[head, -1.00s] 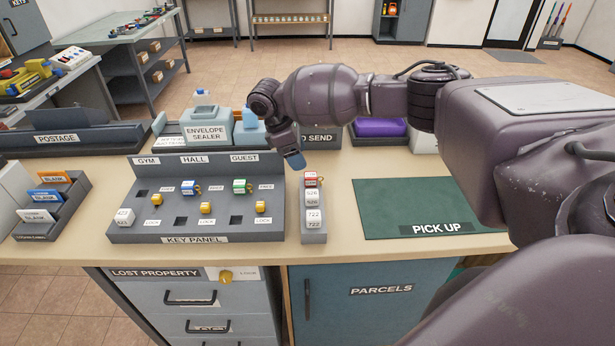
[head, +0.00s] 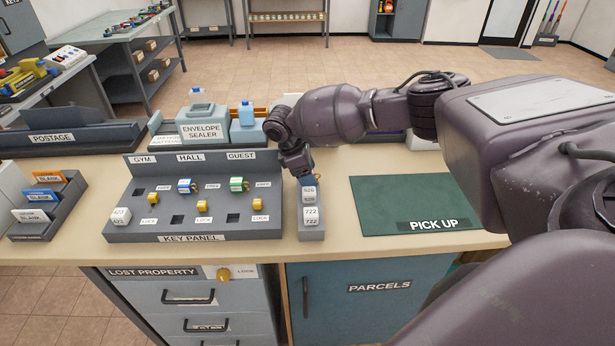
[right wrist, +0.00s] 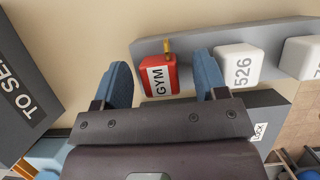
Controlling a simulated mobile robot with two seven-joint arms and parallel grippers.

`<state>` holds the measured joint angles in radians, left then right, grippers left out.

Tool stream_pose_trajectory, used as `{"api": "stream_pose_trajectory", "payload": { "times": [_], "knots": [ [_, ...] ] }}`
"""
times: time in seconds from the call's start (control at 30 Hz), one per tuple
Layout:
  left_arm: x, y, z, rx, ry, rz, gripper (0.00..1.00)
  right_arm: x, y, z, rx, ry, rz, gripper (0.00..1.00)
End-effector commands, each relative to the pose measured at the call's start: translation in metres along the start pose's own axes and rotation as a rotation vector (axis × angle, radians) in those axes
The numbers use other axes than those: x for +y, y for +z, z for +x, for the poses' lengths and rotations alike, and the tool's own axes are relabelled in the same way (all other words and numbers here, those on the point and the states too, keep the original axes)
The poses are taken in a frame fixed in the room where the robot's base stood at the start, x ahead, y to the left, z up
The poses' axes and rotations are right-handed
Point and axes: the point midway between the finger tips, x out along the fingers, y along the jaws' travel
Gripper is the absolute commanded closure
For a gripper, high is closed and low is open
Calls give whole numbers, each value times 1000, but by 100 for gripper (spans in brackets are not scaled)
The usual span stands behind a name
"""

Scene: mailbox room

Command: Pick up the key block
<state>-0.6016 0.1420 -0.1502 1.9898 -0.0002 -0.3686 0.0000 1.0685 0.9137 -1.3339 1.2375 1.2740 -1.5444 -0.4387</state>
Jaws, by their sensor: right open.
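A red block labelled GYM (right wrist: 159,76) with a small yellow key on its end lies in a narrow grey tray (right wrist: 206,43). My right gripper (right wrist: 163,78) is open above it, with one blue fingertip on each side of the block. A gap shows between the block and each finger. In the head view my right gripper (head: 304,173) is over the far end of the tray (head: 312,233) and hides the red block. Blue (head: 186,186) and green (head: 237,184) key blocks sit in the key panel (head: 150,235). My left gripper is not in view.
White blocks marked 526 (right wrist: 237,65) and 722 (head: 310,215) share the tray, the 526 block just beside my right finger. The envelope sealer (head: 201,132) stands behind. A green pick-up mat (head: 385,200) is clear on the right.

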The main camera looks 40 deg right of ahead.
Motion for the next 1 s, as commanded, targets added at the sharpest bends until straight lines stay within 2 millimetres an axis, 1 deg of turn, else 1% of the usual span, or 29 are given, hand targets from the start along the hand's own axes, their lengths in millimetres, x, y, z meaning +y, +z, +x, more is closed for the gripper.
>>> {"api": "stream_pose_trajectory", "payload": {
  "times": [0.03, 0.07, 0.3, 0.4, 0.63, 0.77, 0.87, 1.0],
  "knots": [
    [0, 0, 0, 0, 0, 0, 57, 0, 0, 0, 0, 0, 0, 34],
    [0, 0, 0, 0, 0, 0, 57, 0, 0, 0, 0, 0, 0, 37],
    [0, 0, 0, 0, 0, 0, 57, 0, 0, 0, 0, 0, 0, 74],
    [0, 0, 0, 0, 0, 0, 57, 0, 0, 0, 0, 0, 0, 87],
    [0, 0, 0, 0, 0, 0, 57, 0, 0, -2, 1, 0, 0, 87],
    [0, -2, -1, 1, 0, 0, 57, 0, 3, -10, 3, 2, 0, 87],
    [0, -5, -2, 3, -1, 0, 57, 0, 9, -23, 2, 2, 1, 87],
    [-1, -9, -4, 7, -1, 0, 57, 1, 21, -52, 4, 4, 1, 87]
  ]
}}
